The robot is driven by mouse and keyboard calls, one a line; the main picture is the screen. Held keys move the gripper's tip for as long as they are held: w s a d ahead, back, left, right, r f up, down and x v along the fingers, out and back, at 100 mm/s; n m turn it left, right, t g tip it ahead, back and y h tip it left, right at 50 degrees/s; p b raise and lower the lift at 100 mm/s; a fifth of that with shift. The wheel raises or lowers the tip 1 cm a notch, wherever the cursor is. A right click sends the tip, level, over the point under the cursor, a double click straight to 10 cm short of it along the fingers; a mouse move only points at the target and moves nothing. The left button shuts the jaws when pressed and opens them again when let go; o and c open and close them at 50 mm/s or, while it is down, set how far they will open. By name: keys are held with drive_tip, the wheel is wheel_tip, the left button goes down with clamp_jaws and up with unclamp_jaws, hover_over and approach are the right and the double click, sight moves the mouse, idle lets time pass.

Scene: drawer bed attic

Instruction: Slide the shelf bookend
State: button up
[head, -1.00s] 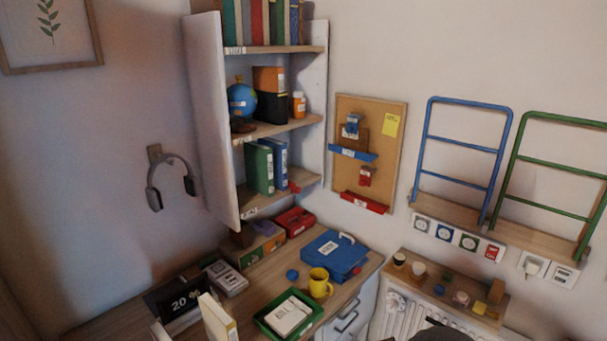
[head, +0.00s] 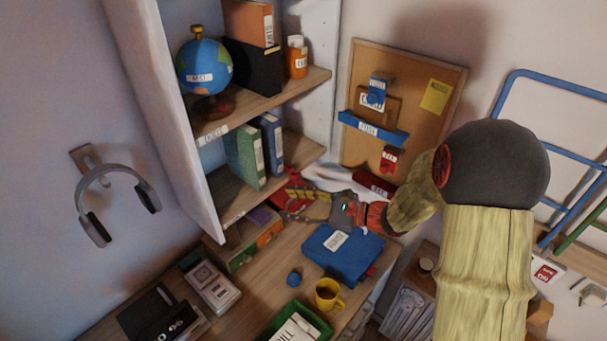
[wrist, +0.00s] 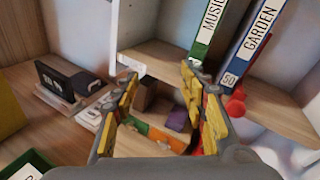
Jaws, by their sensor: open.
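A small red bookend (wrist: 235,105) stands on the lower shelf at the right foot of the blue GARDEN binder (wrist: 252,45); the green MUSIC binder (wrist: 208,38) is to its left. In the head view the green binder (head: 246,157) and blue binder (head: 271,143) stand side by side, and the red piece is partly hidden near my fingers. My gripper (head: 288,203) is open and empty, in front of the shelf's right end and above the desk. In the wrist view my gripper (wrist: 160,80) has its yellow fingers apart, with the bookend beyond the right finger.
A tall white side panel (head: 165,110) bounds the shelf on the left. Below are a desk organizer (head: 243,242), a blue case (head: 343,252) and a yellow mug (head: 327,294). A corkboard (head: 425,80) hangs to the right.

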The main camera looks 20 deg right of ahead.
sight(300, 178)
drive_tip(key=w+d+f+m+t+h+p, duration=0.1)
drive_tip(key=w+d+f+m+t+h, duration=0.15)
drive_tip(key=d+m, duration=0.2)
drive_tip(key=w+d+f+m+t+h, duration=0.1)
drive_tip(key=w+d+f+m+t, duration=0.1)
drive_tip(key=w+d+m+t, duration=0.3)
drive_tip(key=shift+n+g, duration=0.75)
drive_tip(key=shift+n, duration=0.2)
drive_tip(key=b+x, duration=0.1)
drive_tip(key=x, duration=0.5)
drive_tip(key=shift+w, duration=0.15)
drive_tip(key=shift+c, duration=0.8)
clamp_jaws()
